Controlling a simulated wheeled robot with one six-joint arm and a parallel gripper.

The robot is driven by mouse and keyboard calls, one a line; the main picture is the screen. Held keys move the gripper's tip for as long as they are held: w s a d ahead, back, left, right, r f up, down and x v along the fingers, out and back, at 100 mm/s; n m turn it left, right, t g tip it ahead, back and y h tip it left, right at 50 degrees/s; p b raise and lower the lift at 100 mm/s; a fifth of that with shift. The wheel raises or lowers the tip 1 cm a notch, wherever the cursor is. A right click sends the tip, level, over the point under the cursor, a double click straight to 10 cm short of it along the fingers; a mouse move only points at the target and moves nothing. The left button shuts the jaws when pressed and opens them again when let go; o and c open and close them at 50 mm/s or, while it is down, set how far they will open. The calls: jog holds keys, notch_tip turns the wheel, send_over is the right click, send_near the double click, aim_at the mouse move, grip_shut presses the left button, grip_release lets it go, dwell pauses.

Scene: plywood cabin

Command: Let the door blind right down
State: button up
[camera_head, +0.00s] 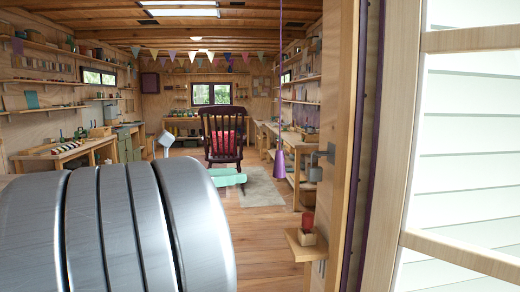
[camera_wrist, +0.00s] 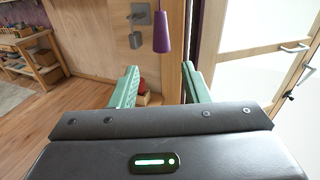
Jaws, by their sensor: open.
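A purple cone-shaped pull (camera_head: 280,165) hangs on a thin purple cord (camera_head: 281,80) in the head view, left of the door post. The pull also shows in the wrist view (camera_wrist: 161,32), at the top centre. My gripper (camera_wrist: 162,75) is open, with two green fingers apart and nothing between them. The pull appears beyond the fingertips, not touching them. A pale framed glass door (camera_head: 405,140) stands at the right. Its visible panes are bare; the blind itself cannot be made out, and the cord's top end is out of view.
A small shelf (camera_head: 305,245) carries a red-topped object (camera_head: 308,222). A dark rocking chair (camera_head: 222,135) stands further in. Workbenches line both walls; wooden floor lies between.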

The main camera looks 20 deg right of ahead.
aim_at(279, 161)
jog(key=d, duration=0.4)
jog(key=w+d+r, duration=0.1)
jog(key=d, duration=0.7)
jog(key=shift+w+d+r, duration=0.35)
jog(key=shift+d, duration=0.05)
grip_shut()
